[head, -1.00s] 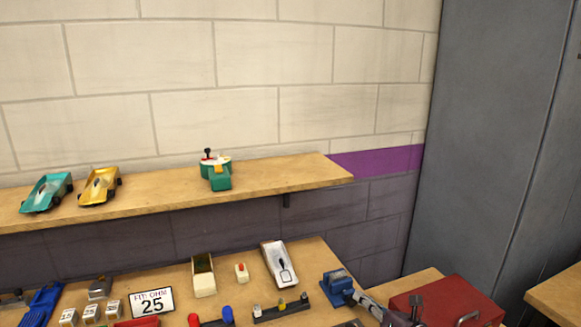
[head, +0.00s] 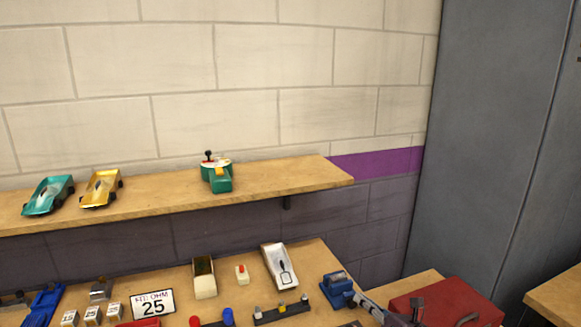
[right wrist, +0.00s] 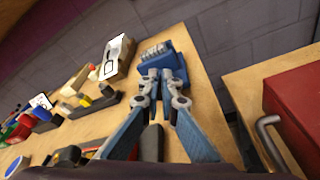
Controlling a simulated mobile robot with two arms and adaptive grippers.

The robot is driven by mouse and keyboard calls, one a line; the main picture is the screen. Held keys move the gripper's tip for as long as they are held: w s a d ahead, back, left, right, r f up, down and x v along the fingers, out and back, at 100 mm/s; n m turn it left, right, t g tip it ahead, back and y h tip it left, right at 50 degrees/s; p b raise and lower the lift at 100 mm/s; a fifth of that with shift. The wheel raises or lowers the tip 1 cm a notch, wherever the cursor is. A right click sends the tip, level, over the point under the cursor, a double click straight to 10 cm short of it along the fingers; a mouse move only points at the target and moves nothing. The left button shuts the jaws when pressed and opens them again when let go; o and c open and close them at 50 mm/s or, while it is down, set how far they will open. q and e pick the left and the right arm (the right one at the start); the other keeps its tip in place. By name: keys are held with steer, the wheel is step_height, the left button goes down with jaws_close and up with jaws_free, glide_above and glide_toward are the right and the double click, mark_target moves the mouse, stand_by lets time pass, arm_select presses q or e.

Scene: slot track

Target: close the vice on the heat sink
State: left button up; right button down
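The blue vice (head: 335,291) stands at the right end of the workbench. The silver, finned heat sink (right wrist: 153,51) sits at the vice's top in the right wrist view, where the vice body (right wrist: 178,62) also shows. My right gripper (head: 354,298) reaches the vice from the lower right. In the right wrist view its fingertips (right wrist: 162,77) are close together at the near side of the vice and look shut. Whether they touch the vice, and the gap between jaw and heat sink, cannot be made out. My left gripper is out of view.
A red toolbox (head: 455,301) with a handle stands right of the vice. A shelf (head: 270,188) with model cars runs above.

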steer(key=shift+s+d+f, duration=0.1)
steer(key=shift+s+f, duration=0.05)
steer(key=shift+f, duration=0.1)
steer(key=shift+s+d, duration=0.1)
steer(key=shift+s, duration=0.2)
steer(key=shift+f+p+v, duration=0.2)
steer(key=shift+p+v, duration=0.45)
steer(key=shift+v, duration=1.9)
steer(key=shift+s, duration=0.1)
steer(key=shift+a+r, duration=0.1)
steer(key=shift+a, duration=0.15)
